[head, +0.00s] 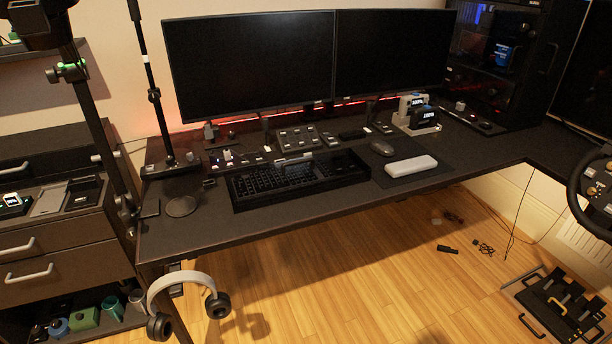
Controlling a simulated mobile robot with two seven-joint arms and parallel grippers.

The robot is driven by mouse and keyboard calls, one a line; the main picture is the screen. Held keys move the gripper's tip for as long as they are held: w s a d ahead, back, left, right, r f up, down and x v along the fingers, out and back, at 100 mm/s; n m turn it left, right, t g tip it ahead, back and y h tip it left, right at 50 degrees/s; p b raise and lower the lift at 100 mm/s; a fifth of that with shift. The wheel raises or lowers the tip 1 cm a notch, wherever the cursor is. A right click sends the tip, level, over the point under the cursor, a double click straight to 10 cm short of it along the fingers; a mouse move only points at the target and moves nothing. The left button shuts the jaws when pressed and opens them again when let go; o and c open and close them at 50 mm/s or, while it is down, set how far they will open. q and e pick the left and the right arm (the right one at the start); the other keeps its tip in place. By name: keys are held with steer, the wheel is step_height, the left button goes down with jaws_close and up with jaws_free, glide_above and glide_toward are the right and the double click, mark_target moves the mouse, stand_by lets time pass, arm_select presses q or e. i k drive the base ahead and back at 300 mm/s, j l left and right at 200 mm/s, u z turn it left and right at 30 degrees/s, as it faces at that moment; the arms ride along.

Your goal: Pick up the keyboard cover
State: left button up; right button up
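The black keyboard (270,182) lies on the dark desk, in front of the two monitors. A dark, box-like piece with a raised rim (345,166) surrounds or lies over the keyboard and looks like the keyboard cover. I cannot tell clearly where the cover ends and the keyboard begins. A short pale bar like a handle (294,160) shows at its back edge. Neither of my grippers is in view, and nothing of mine touches the keyboard or cover.
A white bar-shaped object (411,166) and a mouse (382,148) are right of the keyboard. Button panels (298,138) stand behind it. A round dark pad (181,206) lies to the left. Headphones (188,289) hang at the desk's front left. The desk's front strip is clear.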

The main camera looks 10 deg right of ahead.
mark_target(254, 189)
steer(key=l+u, duration=0.1)
steer(key=u, duration=0.6)
steer(key=l+u, duration=0.15)
steer(key=u, duration=0.2)
steer(key=l+u, duration=0.65)
steer(key=l, duration=0.2)
steer(key=k+l+u, duration=0.1)
steer(key=l, duration=0.2)
steer(key=k+l+u, duration=0.1)
steer(key=l, duration=0.2)
steer(key=k+l+u, duration=0.1)
steer(key=l, duration=0.2)
